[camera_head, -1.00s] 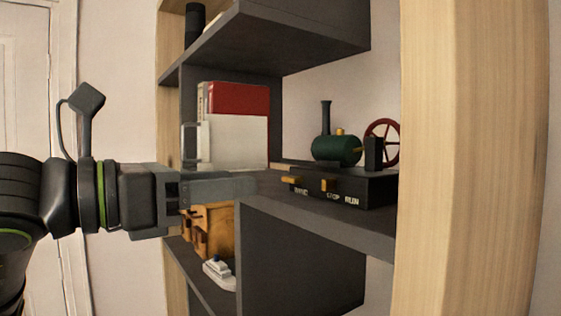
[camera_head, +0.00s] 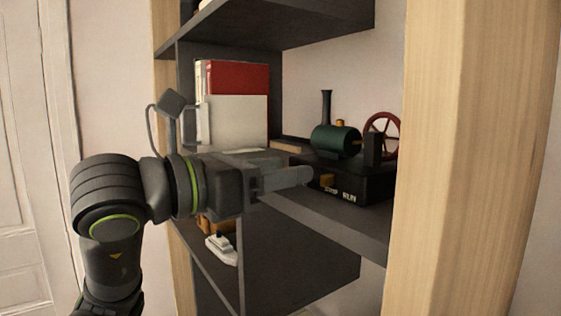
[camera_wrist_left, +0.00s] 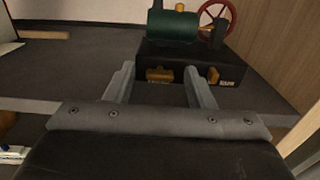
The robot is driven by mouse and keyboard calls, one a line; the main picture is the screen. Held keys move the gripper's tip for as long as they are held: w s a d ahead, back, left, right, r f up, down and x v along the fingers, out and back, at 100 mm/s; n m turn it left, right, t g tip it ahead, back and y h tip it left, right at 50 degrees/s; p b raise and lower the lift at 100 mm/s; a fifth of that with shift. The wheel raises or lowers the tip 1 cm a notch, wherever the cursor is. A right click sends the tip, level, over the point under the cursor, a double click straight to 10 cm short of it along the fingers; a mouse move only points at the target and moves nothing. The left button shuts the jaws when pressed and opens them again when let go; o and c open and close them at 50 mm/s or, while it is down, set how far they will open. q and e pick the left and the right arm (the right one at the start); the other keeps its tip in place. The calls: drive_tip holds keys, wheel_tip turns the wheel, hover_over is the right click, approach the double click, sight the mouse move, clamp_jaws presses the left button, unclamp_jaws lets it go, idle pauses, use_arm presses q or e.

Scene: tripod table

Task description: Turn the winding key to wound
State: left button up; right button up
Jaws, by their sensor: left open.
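The winding key, a small yellow piece, sits on the front of the black base (camera_head: 370,186) of a toy steam engine. In the left wrist view the winding key (camera_wrist_left: 160,75) lies between the fingertips of my left gripper (camera_wrist_left: 159,70), which is open. I cannot tell whether the fingers touch it. In the head view the left gripper (camera_head: 298,168) hides the key. A second yellow piece, a lever (camera_head: 327,181), stands at the STOP and RUN labels, right of the gripper. It also shows in the wrist view (camera_wrist_left: 214,76). My right gripper is out of view.
The green boiler (camera_head: 335,141) and red flywheel (camera_head: 382,136) stand on the base. White and red books (camera_head: 236,118) stand to the left on the dark shelf. A light wooden post (camera_head: 455,160) rises at the right. A small white boat (camera_head: 221,249) is below.

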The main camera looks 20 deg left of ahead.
use_arm(q)
drive_tip(key=shift+w+d, duration=0.2)
drive_tip(key=shift+w, duration=0.05)
drive_tip(key=c, duration=1)
drive_tip(key=m+b, duration=0.1)
drive_tip(key=b, duration=0.1)
drive_tip(key=m+b, duration=0.2)
drive_tip(key=b, duration=0.1)
drive_tip(key=shift+s+f, duration=0.1)
drive_tip(key=shift+f, duration=0.2)
drive_tip(key=shift+r+m+b, duration=0.2)
drive_tip(key=shift+m+b, duration=0.4)
drive_tip(key=shift+b, duration=0.1)
drive_tip(key=o, duration=1)
